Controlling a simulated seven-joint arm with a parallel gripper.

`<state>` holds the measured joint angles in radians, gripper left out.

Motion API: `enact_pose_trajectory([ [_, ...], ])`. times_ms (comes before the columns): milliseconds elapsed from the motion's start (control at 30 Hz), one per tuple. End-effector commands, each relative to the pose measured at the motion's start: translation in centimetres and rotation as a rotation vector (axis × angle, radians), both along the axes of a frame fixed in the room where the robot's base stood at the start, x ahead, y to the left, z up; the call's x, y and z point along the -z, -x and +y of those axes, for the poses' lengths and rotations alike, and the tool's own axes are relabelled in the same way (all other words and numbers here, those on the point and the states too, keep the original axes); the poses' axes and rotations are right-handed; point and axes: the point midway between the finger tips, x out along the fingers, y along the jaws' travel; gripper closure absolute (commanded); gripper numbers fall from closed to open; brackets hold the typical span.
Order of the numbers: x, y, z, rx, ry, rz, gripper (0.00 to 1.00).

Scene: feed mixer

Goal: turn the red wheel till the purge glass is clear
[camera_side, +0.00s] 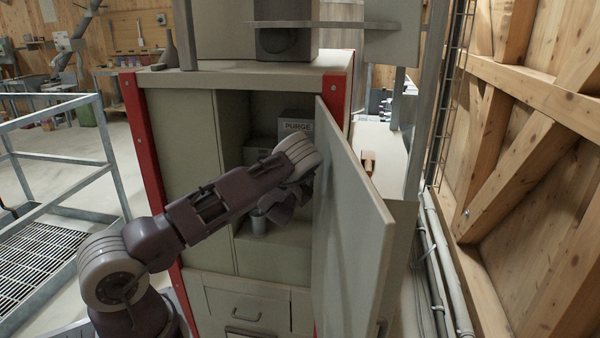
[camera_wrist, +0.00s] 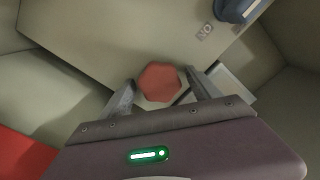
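The red wheel (camera_wrist: 160,82) is a small eight-sided knob in the wrist view, between the two fingers of my gripper (camera_wrist: 161,78). The fingers are open, one on each side of it, with a narrow gap showing on both sides. In the side view my gripper (camera_side: 280,207) is inside the open cabinet, and the wheel is hidden there behind my arm. A grey box labelled PURGE (camera_side: 298,127) stands at the back of the cabinet. I cannot make out the purge glass in either view.
The cabinet door (camera_side: 350,220) stands open close to the right of my wrist. A blue-grey part (camera_wrist: 236,9) and a small lettered label (camera_wrist: 204,32) show at the wrist view's upper right.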

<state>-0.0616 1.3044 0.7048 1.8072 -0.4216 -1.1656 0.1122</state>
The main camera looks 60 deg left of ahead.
Motion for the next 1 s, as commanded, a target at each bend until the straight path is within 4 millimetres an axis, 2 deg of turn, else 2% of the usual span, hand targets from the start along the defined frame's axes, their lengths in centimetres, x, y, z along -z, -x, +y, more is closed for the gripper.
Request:
enact_pose_trajectory([
  [200,0.0,0.2,-0.2,-0.001,0.001,0.001,0.28],
  [333,0.1,2.0,-2.0,0.000,0.001,0.004,0.28],
  [367,-0.4,2.3,-2.3,-0.001,0.000,0.000,0.28],
  [400,-1.8,2.1,-2.1,-0.002,-0.001,-0.005,0.28],
  [500,-4.2,2.1,-2.1,-0.001,-0.001,-0.006,0.28],
  [633,-6.3,2.1,-2.1,-0.001,0.001,-0.004,0.28],
  [767,-7.0,2.1,-2.1,0.001,-0.001,-0.001,0.28],
  [1000,-7.1,2.1,-2.1,0.001,-0.001,-0.001,0.28],
])
